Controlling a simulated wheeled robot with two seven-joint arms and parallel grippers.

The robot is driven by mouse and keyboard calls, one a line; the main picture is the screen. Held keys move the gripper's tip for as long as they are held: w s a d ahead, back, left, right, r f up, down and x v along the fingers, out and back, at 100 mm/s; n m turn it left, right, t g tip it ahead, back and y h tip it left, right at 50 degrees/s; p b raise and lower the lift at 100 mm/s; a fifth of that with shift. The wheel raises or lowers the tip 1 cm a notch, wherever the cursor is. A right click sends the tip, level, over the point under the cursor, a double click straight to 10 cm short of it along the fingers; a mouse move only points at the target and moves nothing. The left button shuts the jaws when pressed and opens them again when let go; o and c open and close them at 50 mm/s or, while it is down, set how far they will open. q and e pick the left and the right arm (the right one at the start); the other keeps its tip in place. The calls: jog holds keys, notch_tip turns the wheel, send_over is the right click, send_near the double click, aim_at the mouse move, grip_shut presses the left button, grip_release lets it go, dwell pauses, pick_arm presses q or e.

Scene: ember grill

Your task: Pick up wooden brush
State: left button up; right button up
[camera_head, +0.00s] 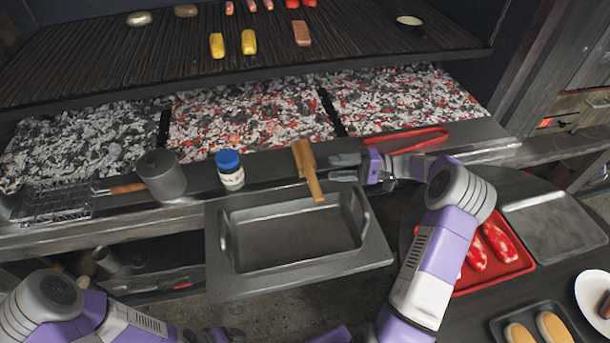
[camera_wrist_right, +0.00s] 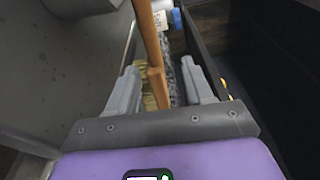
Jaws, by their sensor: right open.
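The wooden brush (camera_head: 313,184) lies on the grill's front ledge, its handle sticking out over the sink-like metal tray. My right gripper (camera_head: 338,167) is open just to the right of the brush, with its fingers pointing left toward it. In the right wrist view the brush's wooden handle (camera_wrist_right: 148,40) runs between the two open fingers (camera_wrist_right: 160,88), and pale bristles show near its lower end. Whether the fingers touch it I cannot tell. My left gripper (camera_head: 212,335) is only partly visible at the bottom edge; its jaws are unclear.
A blue-capped jar (camera_head: 231,172) and a grey metal cup (camera_head: 161,176) stand left of the brush on the ledge. Red tongs (camera_head: 412,141) lie to the right behind my right wrist. A metal tray (camera_head: 222,278) sits below the ledge. Hot coals (camera_head: 250,118) lie behind.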

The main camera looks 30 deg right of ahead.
aim_at(314, 171)
jog(key=shift+f, duration=0.4)
jog(key=shift+w+a, duration=0.1)
jog(key=shift+a, duration=0.2)
jog(key=b+x, duration=0.2)
jog(key=x, duration=0.5)
jog(key=shift+c, duration=0.5)
grip_shut()
